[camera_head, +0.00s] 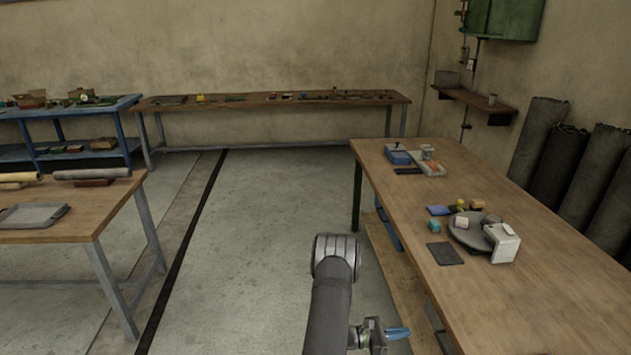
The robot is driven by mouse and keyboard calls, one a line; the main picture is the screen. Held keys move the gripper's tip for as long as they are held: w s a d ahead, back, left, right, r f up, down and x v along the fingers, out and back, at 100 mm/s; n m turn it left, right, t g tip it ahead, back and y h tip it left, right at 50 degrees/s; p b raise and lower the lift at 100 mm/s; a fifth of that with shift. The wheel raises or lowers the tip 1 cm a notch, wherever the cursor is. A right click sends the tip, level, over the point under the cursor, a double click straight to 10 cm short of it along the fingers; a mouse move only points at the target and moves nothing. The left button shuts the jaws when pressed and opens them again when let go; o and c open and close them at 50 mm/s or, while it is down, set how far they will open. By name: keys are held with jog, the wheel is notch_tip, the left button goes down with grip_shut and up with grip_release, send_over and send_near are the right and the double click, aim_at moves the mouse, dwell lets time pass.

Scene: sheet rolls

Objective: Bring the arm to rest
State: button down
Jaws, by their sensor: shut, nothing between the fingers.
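My arm rises from the bottom edge, with a dark grey link and a rounded elbow joint. My gripper (397,333) shows small at the bottom, to the right of the arm link, with blue fingers pointing right. It is shut and empty. It shows left of the right wooden table (560,270), over or beside that table's left edge; its exact height cannot be told.
The right table bears a round grey plate (466,232), a white box (502,243), a dark square (445,253) and a tray (428,164). A left table (100,215) holds sheet rolls and a grey tray (32,215). Dark rolls (537,140) lean right. The middle floor is clear.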

jog(key=shift+d, duration=0.1)
jog(key=d, duration=1.3)
jog(key=shift+d, duration=0.3)
